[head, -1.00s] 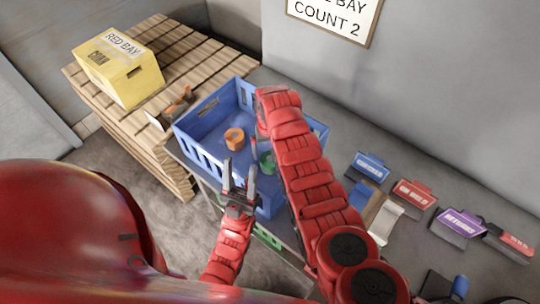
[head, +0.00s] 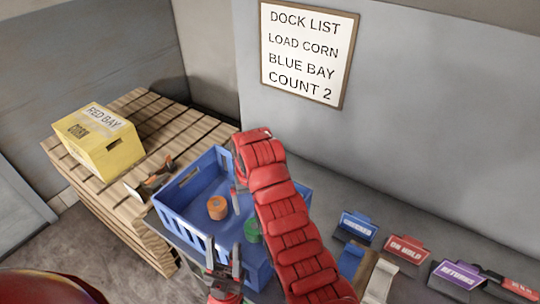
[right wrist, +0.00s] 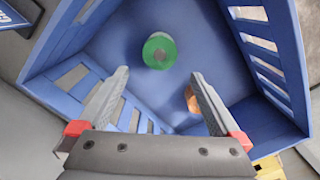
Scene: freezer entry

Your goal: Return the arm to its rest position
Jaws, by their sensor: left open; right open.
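My right arm reaches up from the bottom of the head view and bends over the blue crate (head: 172,224). Its gripper (head: 238,198) hangs over the crate, partly hidden by the arm. In the right wrist view this gripper (right wrist: 160,78) is open, with nothing between its fingers. A green roll (right wrist: 159,51) and an orange roll (right wrist: 192,99) lie below it in the crate; the right finger partly covers the orange one. In the head view the orange roll (head: 217,208) and green roll (head: 251,232) also show. My left gripper (head: 222,258) is open and empty at the crate's near side.
A yellow box (head: 100,142) stands on a wooden pallet stack (head: 160,133) at left. A dock list sign (head: 304,52) hangs on the grey wall. Blue, red and purple label holders (head: 357,227) (head: 406,249) (head: 458,274) line the right. Some floor is clear at lower left.

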